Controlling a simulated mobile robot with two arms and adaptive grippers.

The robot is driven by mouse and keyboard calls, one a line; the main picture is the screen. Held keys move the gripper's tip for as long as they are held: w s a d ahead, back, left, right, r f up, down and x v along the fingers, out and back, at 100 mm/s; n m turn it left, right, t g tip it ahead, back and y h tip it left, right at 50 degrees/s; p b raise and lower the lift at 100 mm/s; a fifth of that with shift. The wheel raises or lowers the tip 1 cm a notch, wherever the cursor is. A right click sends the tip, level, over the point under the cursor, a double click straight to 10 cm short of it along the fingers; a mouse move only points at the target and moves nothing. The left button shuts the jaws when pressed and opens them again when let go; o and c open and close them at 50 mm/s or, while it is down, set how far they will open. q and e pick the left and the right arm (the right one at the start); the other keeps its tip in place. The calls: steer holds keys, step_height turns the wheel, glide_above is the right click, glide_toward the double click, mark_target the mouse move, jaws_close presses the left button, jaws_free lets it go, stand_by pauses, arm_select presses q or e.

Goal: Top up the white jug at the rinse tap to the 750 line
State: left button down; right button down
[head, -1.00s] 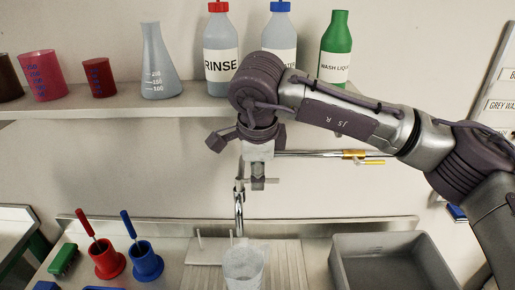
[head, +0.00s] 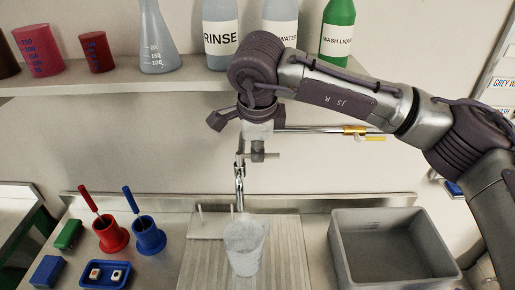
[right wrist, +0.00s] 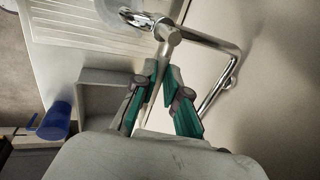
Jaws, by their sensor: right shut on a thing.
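The white jug (head: 245,250), pale and see-through, stands upright on the ribbed drainer below the rinse tap (head: 239,185). Its level and 750 line cannot be read. In the right wrist view part of a round clear vessel, apparently the jug (right wrist: 115,10), shows at the top edge. My right gripper (head: 258,143) is at the top of the tap, its fingers mostly hidden in the head view. In the right wrist view its teal-padded fingers (right wrist: 163,82) are shut on the tap lever (right wrist: 156,72). Any water stream cannot be made out. My left gripper is out of view.
A grey basin (head: 390,250) stands right of the drainer. Red (head: 110,237) and blue (head: 148,238) holders stand left, near a blue tray (head: 104,274). A shelf (head: 110,82) above holds beakers, a flask and bottles. A brass-banded pipe (head: 320,129) runs along the wall.

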steer(key=shift+s+a+f+m+h+b, duration=0.1)
steer(key=shift+s+m+h+b, duration=0.2)
steer(key=shift+m+b, duration=0.4)
steer(key=shift+s+a+m+h+b, duration=0.1)
steer(key=shift+s+m+h+b, duration=0.2)
steer(key=shift+m, duration=0.7)
steer(key=shift+s+a+m+g+h+b, duration=0.2)
steer(key=shift+m+b, duration=0.25)
steer(key=shift+m, duration=0.4)
steer(key=shift+s+a+m+g+h+b, duration=0.15)
steer(key=shift+s+m+h+b, duration=0.2)
steer(key=shift+m, duration=0.5)
